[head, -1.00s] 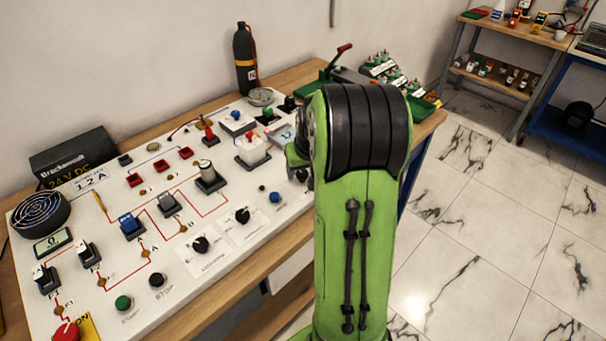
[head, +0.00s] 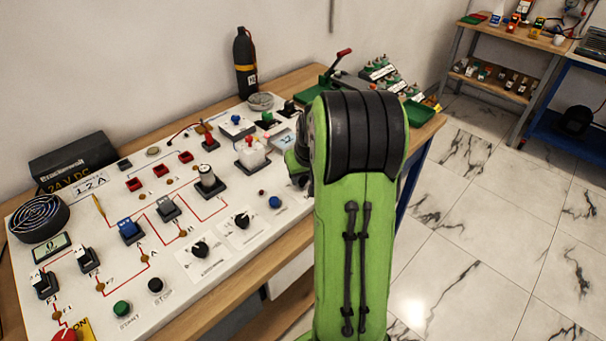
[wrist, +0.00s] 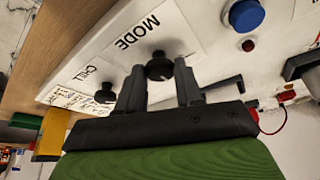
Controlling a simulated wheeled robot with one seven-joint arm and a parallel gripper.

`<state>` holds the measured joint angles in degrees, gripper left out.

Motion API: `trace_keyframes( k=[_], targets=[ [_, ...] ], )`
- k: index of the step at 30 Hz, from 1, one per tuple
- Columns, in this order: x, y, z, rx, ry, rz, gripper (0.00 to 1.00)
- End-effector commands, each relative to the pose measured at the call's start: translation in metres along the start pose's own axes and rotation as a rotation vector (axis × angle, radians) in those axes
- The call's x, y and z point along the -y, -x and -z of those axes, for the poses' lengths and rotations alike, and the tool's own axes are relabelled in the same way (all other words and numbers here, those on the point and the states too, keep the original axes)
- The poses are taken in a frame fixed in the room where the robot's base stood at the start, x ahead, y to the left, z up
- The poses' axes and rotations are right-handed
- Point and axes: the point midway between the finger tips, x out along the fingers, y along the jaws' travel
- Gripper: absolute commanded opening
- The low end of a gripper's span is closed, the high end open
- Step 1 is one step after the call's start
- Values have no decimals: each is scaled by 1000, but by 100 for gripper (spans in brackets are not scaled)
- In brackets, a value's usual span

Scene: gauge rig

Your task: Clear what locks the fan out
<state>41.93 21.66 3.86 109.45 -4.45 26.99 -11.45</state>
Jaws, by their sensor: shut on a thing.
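The black fan (head: 38,217) sits at the far left of the white panel (head: 165,290) in the head view, with a small display (head: 51,247) in front. In the wrist view my gripper (wrist: 160,78) has its two fingers on either side of a black knob (wrist: 159,66) on a plate marked MODE, and is shut on that knob. A second black knob (wrist: 105,92) stands to its left. In the head view my green arm hides the fingers and both these knobs. A red knob (head: 66,335) shows at the bottom left by a yellow plate.
A blue button (wrist: 246,14) and a small red one (wrist: 248,45) lie right of the MODE plate. Switches (head: 88,260) and black knobs (head: 200,247) stand across the panel. A black bottle (head: 245,62) and green trays (head: 418,112) are at the back.

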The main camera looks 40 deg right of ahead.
Motion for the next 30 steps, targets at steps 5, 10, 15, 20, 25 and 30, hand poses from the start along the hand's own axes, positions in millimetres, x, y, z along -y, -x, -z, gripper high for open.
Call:
trace_keyframes(
  k=[5, 10, 15, 20, 25, 30],
  targets=[
    [-1, 1, 0, 1, 71, 30, 5],
    [-3, 1, 1, 0, 186, 77, 5],
    [-4, 1, 1, 0, 330, 137, 5],
    [-6, 0, 2, 1, 463, 192, 5],
    [-6, 0, 2, 1, 588, 245, 5],
    [-8, 0, 3, 0, 685, 284, 5]
  ],
)
